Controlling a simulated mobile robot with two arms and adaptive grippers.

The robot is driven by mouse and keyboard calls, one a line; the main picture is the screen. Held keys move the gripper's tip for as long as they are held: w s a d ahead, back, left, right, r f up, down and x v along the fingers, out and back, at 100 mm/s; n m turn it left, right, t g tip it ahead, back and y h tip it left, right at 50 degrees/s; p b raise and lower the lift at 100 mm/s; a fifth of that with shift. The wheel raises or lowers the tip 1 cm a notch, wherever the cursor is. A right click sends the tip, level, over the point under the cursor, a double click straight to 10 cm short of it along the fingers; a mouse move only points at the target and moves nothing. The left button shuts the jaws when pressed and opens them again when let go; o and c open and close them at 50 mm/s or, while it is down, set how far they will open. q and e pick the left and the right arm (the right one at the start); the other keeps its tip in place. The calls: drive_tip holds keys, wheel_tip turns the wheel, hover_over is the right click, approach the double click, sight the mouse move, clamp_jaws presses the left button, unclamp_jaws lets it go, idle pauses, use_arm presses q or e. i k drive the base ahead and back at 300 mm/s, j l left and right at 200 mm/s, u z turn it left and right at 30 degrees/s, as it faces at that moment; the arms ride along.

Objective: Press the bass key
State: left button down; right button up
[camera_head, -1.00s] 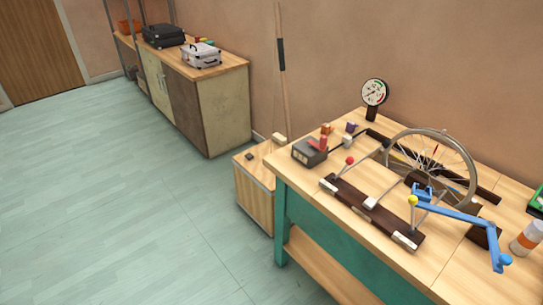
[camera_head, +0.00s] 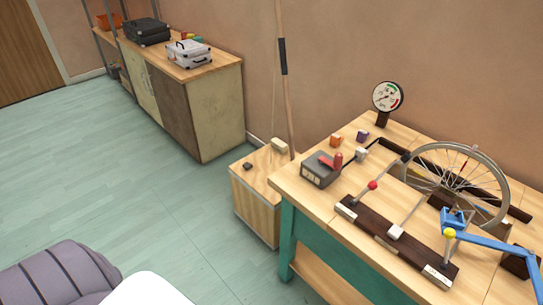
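A dark wooden bar (camera_head: 368,222) lies on the near part of the workbench, with pale pads along it. Rods reach over it, one with a red ball (camera_head: 373,185), one with a white block (camera_head: 396,232) and one with a yellow ball (camera_head: 450,234). I cannot tell which part is the bass key. A spoked wheel (camera_head: 475,150) stands upright behind the bar, and a blue crank (camera_head: 495,247) is at the right. Neither of my grippers shows.
A grey box with a red lever (camera_head: 320,172) and a dial gauge (camera_head: 387,97) are on the bench (camera_head: 300,193). A wooden box (camera_head: 257,208) stands beside it. A cabinet (camera_head: 215,112) is at the back. A grey ribbed form and a white rounded form show at lower left. The left floor is open.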

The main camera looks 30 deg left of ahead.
sight(247, 165)
drive_tip(key=i+j, duration=0.15)
drive_tip(key=j, duration=0.3)
drive_tip(key=i+j+z, duration=0.15)
drive_tip(key=j, duration=0.3)
drive_tip(key=i+j, duration=0.15)
drive_tip(key=j, duration=0.3)
drive_tip(key=i+j+z, duration=0.1)
drive_tip(key=j, duration=0.4)
drive_tip(key=i+j, duration=0.1)
drive_tip(key=j, duration=0.35)
drive_tip(key=i+z, duration=0.05)
